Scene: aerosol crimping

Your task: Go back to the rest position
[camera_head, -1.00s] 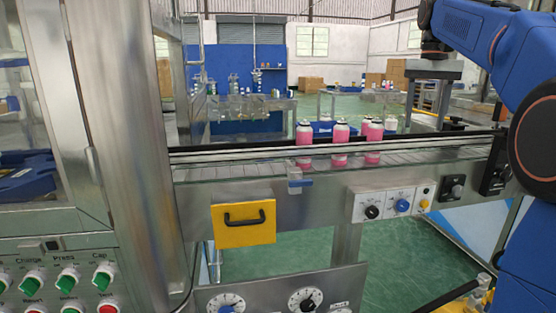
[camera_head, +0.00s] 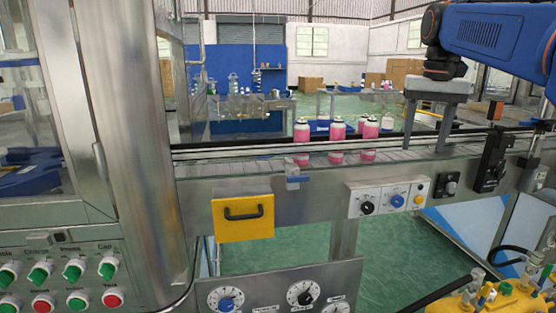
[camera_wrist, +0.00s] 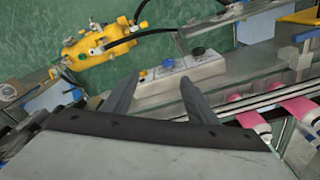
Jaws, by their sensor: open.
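My gripper (camera_head: 424,146) points down at the right of the head view, in front of the far tables. Its two grey fingers are apart with nothing between them. In the wrist view the gripper (camera_wrist: 158,78) also shows spread and empty fingers, with a control panel and green floor beyond them. Pink cans (camera_wrist: 245,113) also show at the right of the wrist view.
A steel column (camera_head: 145,130) and cabinet stand at left. Below the conveyor are a yellow drawer (camera_head: 243,218) and a knob panel (camera_head: 388,199). A yellow unit with black hoses (camera_head: 500,300) is at lower right. Green floor is open below.

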